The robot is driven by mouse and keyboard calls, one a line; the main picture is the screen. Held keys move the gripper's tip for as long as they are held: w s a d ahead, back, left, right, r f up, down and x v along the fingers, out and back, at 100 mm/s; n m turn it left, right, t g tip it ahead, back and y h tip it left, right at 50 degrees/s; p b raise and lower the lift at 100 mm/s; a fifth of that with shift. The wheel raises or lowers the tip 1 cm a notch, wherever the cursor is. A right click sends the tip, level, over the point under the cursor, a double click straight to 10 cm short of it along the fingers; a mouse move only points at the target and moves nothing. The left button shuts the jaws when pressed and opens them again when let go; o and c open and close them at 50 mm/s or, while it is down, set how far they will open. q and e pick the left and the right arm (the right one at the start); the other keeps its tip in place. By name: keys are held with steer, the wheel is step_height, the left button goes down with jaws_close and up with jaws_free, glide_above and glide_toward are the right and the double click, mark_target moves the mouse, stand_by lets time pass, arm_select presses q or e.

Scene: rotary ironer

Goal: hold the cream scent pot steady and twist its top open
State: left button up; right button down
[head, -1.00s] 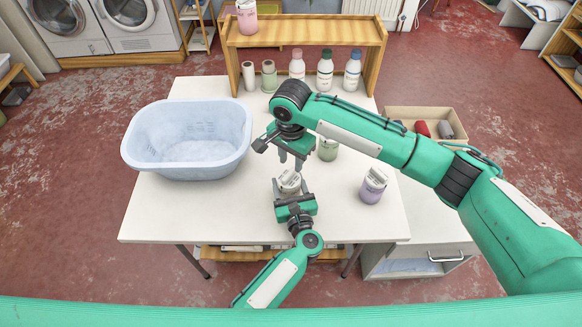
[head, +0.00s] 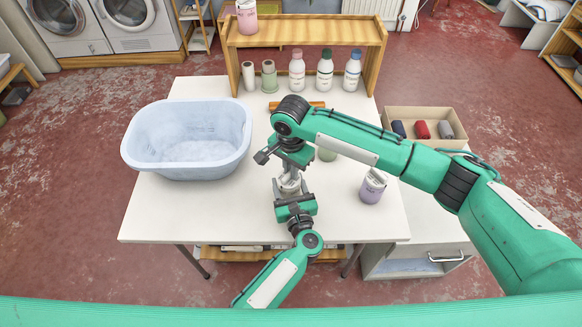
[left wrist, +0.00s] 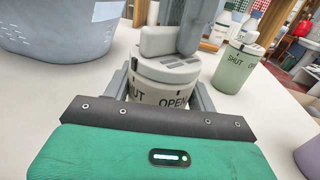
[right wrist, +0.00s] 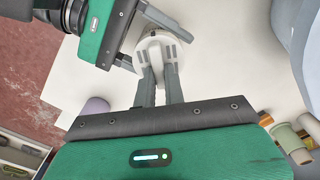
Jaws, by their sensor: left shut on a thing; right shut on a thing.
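The cream scent pot (head: 289,186) stands upright near the front middle of the table. My left gripper (head: 291,191) is shut around its body from the front. In the left wrist view the pot (left wrist: 158,93) shows part of the word SHUT and the word OPEN under a grey slotted top (left wrist: 165,69). My right gripper (head: 291,172) comes from above, its fingers shut on the raised grip of the top. The right wrist view shows these fingers (right wrist: 159,80) on the top and my left gripper (right wrist: 145,40) beside it. The fingers hide part of the pot.
A pale blue basket (head: 188,140) stands left. A lilac pot (head: 372,188) stands right, and a green pot (left wrist: 237,66) is partly hidden behind my right arm. Bottles (head: 325,70) stand under a wooden shelf (head: 305,30) at the back. A bin (head: 425,118) holds rolls at right.

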steer(key=shift+n, duration=0.4)
steer(key=n, duration=0.6)
steer(key=shift+w+a, duration=0.1)
steer(key=shift+a, duration=0.2)
steer(key=n, duration=0.7)
steer(key=shift+a, duration=0.25)
steer(key=c, duration=1.5)
jaws_free()
steer(key=shift+o, duration=0.2)
step_height(320, 180, up, 12)
